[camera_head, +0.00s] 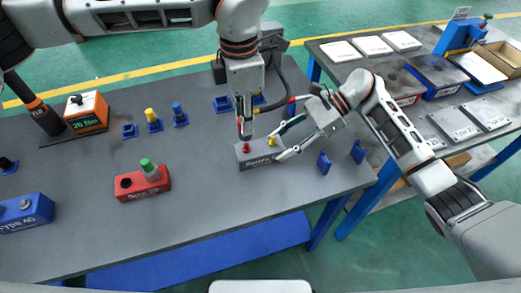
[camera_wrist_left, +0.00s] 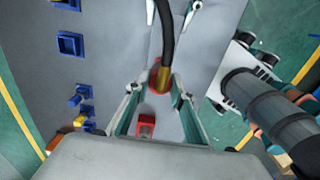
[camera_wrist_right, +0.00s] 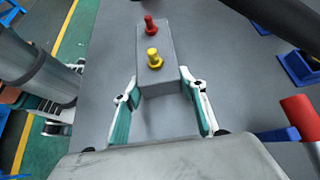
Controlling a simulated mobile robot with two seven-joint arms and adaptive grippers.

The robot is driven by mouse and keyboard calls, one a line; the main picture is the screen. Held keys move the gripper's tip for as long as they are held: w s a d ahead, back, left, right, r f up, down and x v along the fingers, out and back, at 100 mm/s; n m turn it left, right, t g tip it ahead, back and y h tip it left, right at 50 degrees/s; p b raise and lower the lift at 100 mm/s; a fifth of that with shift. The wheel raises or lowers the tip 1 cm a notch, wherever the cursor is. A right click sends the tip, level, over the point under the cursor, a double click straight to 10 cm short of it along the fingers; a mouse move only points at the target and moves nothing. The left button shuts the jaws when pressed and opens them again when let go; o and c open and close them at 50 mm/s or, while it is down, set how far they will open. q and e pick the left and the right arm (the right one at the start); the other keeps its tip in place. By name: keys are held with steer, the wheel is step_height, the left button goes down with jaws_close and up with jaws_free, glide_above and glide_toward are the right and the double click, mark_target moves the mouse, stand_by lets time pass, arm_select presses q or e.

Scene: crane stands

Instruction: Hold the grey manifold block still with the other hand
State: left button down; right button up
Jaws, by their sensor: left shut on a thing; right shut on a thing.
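The grey manifold block (camera_head: 258,153) lies on the grey bench, with a red fitting (camera_head: 246,148) and a yellow fitting (camera_head: 272,140) on top. Both fittings also show in the right wrist view, red (camera_wrist_right: 150,25) and yellow (camera_wrist_right: 154,58). My right gripper (camera_wrist_right: 158,80) is shut on the near end of the block, one finger along each side. My left gripper (camera_head: 244,132) points down by the red fitting. It is shut on the end of a black hose (camera_wrist_left: 165,35) with a brass and red end (camera_wrist_left: 160,82). Its exact grip and contact with the block are hard to see.
A red block (camera_head: 142,187) with a green-topped part stands front left, a blue block (camera_head: 25,210) farther left. Blue holders (camera_head: 153,122) line the back; two more (camera_head: 324,162) stand right. An orange torque unit (camera_head: 87,112) is back left. The front middle is clear.

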steer(key=o, duration=1.4)
steer(key=shift+d+r, duration=0.1)
steer(key=v, duration=1.1)
steer(key=shift+w+d+r, duration=0.1)
steer(key=shift+d, duration=0.05)
arm_select(q)
steer(key=shift+r, duration=0.25)
steer(key=shift+r+p, duration=1.3)
steer(key=shift+r, duration=0.55)
arm_select(e)
step_height(320, 180, up, 4)
steer(key=shift+w+d+f, duration=0.1)
steer(key=shift+d, duration=0.05)
arm_select(q)
steer(key=shift+f, duration=0.1)
